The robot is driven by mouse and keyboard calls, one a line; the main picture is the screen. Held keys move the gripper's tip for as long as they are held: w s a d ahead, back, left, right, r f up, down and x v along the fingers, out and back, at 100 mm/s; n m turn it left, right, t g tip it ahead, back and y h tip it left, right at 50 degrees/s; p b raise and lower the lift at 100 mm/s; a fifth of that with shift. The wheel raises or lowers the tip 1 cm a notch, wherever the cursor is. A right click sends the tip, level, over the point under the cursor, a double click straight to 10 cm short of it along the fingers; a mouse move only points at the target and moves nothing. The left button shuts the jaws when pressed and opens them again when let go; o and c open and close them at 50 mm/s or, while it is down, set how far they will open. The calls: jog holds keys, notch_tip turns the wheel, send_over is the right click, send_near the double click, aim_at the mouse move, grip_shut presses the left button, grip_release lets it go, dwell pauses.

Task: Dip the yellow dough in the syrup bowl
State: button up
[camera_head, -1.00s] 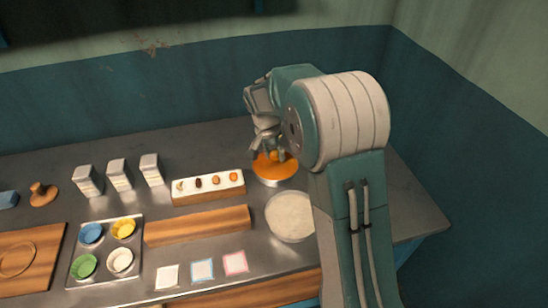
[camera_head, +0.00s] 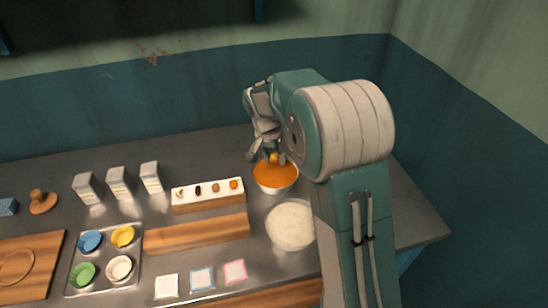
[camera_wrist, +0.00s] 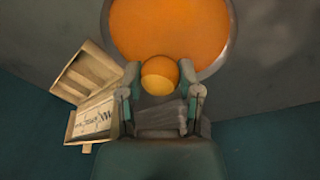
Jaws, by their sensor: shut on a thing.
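The yellow dough is a small round ball (camera_wrist: 160,76) between my fingertips, with an orange upper part and a yellower lower part in the wrist view. In the head view the dough (camera_head: 274,158) shows small over the far side of the syrup bowl. The syrup bowl (camera_head: 275,186) is metal and full of orange syrup; it also shows in the wrist view (camera_wrist: 231,50). My gripper (camera_wrist: 160,92) is shut on the dough, pointing down at the bowl. It also shows in the head view (camera_head: 268,154). Whether the dough touches the syrup is unclear.
A white-topped box with several small pieces (camera_head: 208,207) stands left of the syrup bowl. A pale round bowl (camera_head: 291,225) stands in front of it. Three cartons (camera_head: 119,181), a tray of coloured cups (camera_head: 106,265) and a wooden board (camera_head: 30,265) are farther left.

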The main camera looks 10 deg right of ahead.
aim_at(276, 155)
jog(key=shift+r, duration=2.05)
